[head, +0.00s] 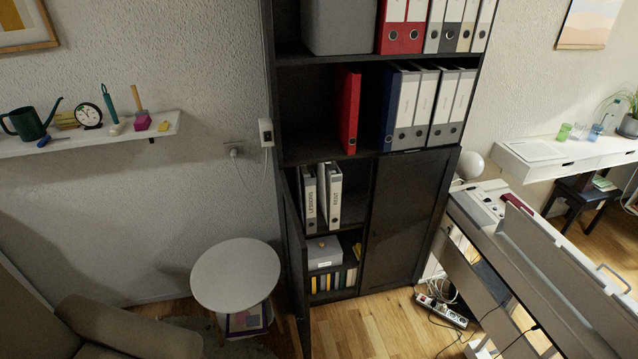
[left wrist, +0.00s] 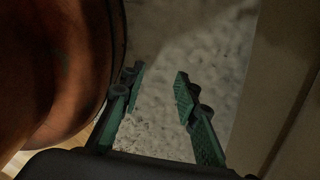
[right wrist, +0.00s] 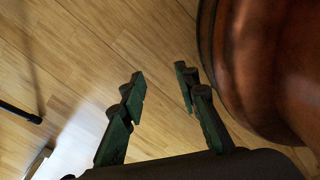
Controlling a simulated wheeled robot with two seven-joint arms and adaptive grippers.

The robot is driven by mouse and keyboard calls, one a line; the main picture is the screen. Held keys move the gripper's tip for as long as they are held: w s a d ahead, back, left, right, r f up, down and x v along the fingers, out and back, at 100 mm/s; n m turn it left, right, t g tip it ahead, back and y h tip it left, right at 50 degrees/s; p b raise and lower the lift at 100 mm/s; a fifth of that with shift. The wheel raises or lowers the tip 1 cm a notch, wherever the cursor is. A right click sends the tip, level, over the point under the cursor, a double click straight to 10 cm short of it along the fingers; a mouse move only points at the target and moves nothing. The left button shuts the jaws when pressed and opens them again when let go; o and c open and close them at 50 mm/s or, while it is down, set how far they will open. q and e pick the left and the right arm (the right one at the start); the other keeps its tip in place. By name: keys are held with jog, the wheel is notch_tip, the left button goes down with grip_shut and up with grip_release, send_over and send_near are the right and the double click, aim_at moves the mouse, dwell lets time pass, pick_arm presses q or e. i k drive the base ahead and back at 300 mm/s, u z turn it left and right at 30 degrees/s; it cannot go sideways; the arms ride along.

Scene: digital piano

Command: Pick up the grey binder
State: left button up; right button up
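Several grey and white binders stand in the dark cabinet in the head view, so I cannot tell which one the task means. In the open lower compartment, a grey binder (head: 309,198) with a white label stands beside a lighter binder (head: 334,196). On the middle shelf, several grey binders (head: 425,105) with white labels stand right of a blue binder (head: 390,108). A dark grey binder (head: 450,28) is among those above. My left gripper (left wrist: 158,75) is open and empty over a rough light surface. My right gripper (right wrist: 158,78) is open and empty above the wood floor. Neither shows in the head view.
The cabinet's lower left door (head: 295,265) stands open; its right door (head: 405,220) is shut. A round white table (head: 235,274) stands left of it, and a piano (head: 560,275) right. A power strip (head: 441,310) with cables lies on the floor. Brown rounded surfaces appear close beside both grippers.

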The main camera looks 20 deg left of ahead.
aim_at(305, 177)
jog(key=u, duration=0.2)
jog(key=i, duration=0.75)
jog(key=u, duration=0.5)
